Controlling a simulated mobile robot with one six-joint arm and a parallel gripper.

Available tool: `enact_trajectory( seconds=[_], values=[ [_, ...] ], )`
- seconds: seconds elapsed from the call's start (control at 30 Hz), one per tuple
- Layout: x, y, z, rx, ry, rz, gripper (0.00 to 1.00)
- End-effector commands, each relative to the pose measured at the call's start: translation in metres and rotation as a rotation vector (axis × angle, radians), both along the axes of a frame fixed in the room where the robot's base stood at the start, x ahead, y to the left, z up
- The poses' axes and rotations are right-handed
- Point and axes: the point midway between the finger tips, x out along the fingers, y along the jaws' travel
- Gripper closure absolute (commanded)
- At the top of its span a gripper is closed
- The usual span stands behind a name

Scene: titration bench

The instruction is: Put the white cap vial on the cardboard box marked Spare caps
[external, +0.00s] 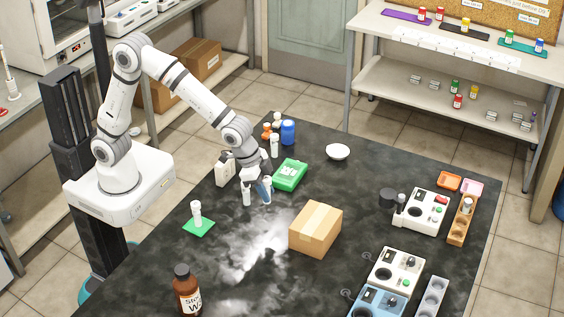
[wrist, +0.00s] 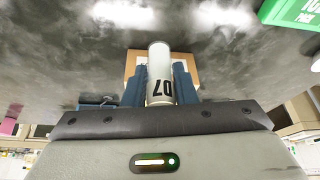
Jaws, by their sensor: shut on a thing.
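My gripper (external: 262,191) is low over the dark bench, left of the closed cardboard box (external: 316,230). In the wrist view its blue fingers (wrist: 160,72) are shut on a pale cylindrical vial (wrist: 159,62) marked with dark figures that look like 07. The vial's cap cannot be made out. The cardboard box (wrist: 130,66) shows behind the vial in the wrist view. No marking on the box is readable in either view. The external view is too small to tell whether the held vial touches the bench.
A green pack (external: 290,175) lies behind the box. A white-topped vial (external: 196,212) stands on a green mat. A brown bottle (external: 186,292) stands at the front. A white bowl (external: 338,152) is at the back; instruments (external: 421,211) line the right.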

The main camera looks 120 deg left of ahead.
Motion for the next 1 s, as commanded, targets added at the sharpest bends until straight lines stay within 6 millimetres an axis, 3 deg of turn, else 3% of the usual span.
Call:
enact_trajectory(
  seconds=[0.2,0.4,0.6,0.73,1.0],
  values=[
    [0.059,0.007,0.044,-0.001,-0.002,0.001,0.97],
    [0.114,0.015,0.073,-0.003,-0.002,-0.001,0.97],
    [0.145,0.018,0.086,-0.004,-0.002,-0.004,0.97],
    [0.151,0.019,0.079,-0.005,0.002,-0.004,0.97],
    [0.151,0.019,0.032,-0.005,0.002,-0.004,0.97]
  ],
)
